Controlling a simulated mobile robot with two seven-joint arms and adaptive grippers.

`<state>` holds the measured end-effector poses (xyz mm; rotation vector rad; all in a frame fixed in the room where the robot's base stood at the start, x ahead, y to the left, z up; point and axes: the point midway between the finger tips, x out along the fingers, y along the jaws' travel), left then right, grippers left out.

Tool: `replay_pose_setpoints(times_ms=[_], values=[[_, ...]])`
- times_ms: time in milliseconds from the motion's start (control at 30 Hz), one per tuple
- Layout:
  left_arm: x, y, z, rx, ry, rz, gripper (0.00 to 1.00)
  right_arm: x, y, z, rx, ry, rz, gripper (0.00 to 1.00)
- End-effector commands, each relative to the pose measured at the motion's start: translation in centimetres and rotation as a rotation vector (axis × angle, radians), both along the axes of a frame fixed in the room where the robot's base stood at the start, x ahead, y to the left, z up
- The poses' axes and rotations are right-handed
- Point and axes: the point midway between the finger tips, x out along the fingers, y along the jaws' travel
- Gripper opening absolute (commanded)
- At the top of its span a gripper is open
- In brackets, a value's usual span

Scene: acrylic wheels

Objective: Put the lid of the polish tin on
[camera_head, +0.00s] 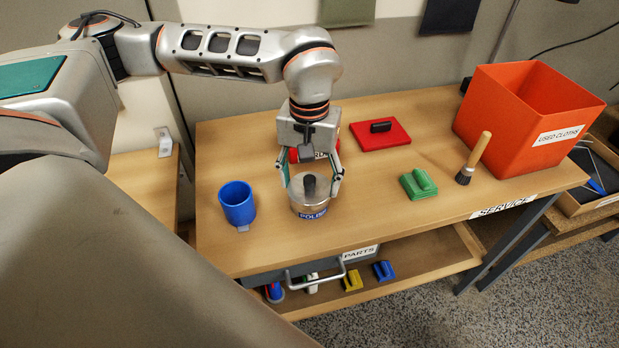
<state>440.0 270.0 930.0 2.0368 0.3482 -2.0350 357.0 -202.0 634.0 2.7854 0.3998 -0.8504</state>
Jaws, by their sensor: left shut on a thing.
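The polish tin (311,208) is a low round silver tin with a blue POLISH label, standing upright on the wooden bench towards its front. Its grey lid (297,184) with a black knob (309,185) is at the top of the tin, looking about level. My left gripper (315,188) points down from above, its two fingers shut on the lid from both sides. I cannot tell whether the lid rests fully on the rim or is slightly above it. My right gripper is not in view.
A blue cup (238,203) stands left of the tin. A red labelled thing (294,155) is partly hidden behind my gripper. A red lid-like block (380,135), green block (418,184), brush (475,158) and orange USED CLOTHS bin (515,118) are to the right. A lower shelf holds small items.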

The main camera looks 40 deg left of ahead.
Motion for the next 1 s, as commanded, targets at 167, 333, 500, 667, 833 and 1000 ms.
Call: replay_pose_setpoints(times_ms=[167, 333, 500, 667, 833, 1000], values=[[0.0, 0.0, -0.5, 0.001, 0.001, 0.0, 0.45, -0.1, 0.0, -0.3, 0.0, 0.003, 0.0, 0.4], [0.0, 0.0, -0.9, 0.001, 0.001, 0.0, 0.45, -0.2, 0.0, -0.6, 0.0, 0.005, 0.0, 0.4], [0.0, 0.0, -1.3, 0.001, 0.001, 0.001, 0.45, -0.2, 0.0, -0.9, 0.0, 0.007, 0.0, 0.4], [0.0, 0.0, -1.6, 0.0, 0.001, 0.001, 0.45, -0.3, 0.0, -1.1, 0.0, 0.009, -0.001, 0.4], [0.0, 0.0, -1.8, 0.0, 0.0, 0.001, 0.45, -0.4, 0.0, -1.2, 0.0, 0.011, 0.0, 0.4], [0.0, 0.0, -1.8, 0.0, 0.0, 0.0, 0.81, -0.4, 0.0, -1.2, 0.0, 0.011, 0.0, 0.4]])
